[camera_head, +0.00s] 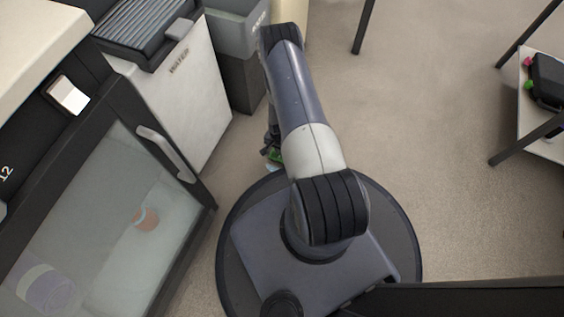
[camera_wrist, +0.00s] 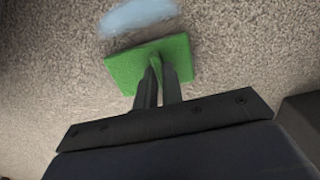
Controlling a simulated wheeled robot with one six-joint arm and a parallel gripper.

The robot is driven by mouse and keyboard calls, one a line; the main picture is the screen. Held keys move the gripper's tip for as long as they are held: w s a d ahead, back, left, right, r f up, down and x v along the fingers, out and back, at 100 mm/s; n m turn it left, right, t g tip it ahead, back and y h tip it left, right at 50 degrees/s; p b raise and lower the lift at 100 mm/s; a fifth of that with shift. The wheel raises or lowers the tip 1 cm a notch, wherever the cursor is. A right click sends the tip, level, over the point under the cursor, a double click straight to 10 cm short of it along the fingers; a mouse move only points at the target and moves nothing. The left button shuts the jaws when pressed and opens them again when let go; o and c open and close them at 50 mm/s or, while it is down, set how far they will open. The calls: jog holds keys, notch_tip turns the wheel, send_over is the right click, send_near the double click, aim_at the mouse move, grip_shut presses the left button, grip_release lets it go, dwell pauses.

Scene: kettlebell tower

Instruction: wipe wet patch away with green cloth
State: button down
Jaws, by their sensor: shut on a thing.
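The green cloth (camera_wrist: 124,69) is a flat square, pinched up in the middle between the fingers of my gripper (camera_wrist: 157,85) in the wrist view. My gripper is shut on it. The cloth is at or just above the speckled floor; I cannot tell if it touches. The wet patch (camera_wrist: 138,15) is a pale blue oval on the floor, just beyond the cloth's far edge. In the head view a sliver of green cloth (camera_head: 275,155) shows beside my arm, with a bit of the pale patch (camera_head: 270,167) near it. My arm hides most of the gripper there.
A white bin (camera_head: 185,105) with a dark lid and a glass-fronted cabinet (camera_head: 110,225) with a handle stand close on the left. Grey bins (camera_head: 235,45) stand behind. A low shelf table (camera_head: 540,110) is at the right. The floor (camera_head: 430,170) between is clear.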

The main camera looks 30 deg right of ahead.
aim_at(275, 161)
jog(key=shift+f+b, duration=0.5)
jog(key=shift+f, duration=0.15)
jog(key=shift+r, duration=0.1)
jog(key=shift+s+a+r+p, duration=0.1)
jog(key=shift+s+a+p, duration=0.1)
jog(key=shift+s+a, duration=0.6)
jog(key=shift+s+a+p, duration=0.15)
jog(key=shift+s+a, duration=0.4)
jog(key=shift+a, duration=0.4)
jog(key=w+d+b, duration=0.2)
jog(key=shift+d+f, duration=0.25)
jog(key=shift+d, duration=0.05)
jog(key=shift+w+d+r+b, duration=0.15)
jog(key=shift+w+d+b, duration=0.15)
jog(key=shift+w+d, duration=0.15)
jog(key=shift+s+a+p, duration=0.15)
jog(key=shift+s+a, duration=0.55)
jog(key=shift+a, duration=0.2)
jog(key=shift+s+a+p, duration=0.15)
jog(key=shift+s+a, duration=0.55)
jog(key=shift+a, duration=0.15)
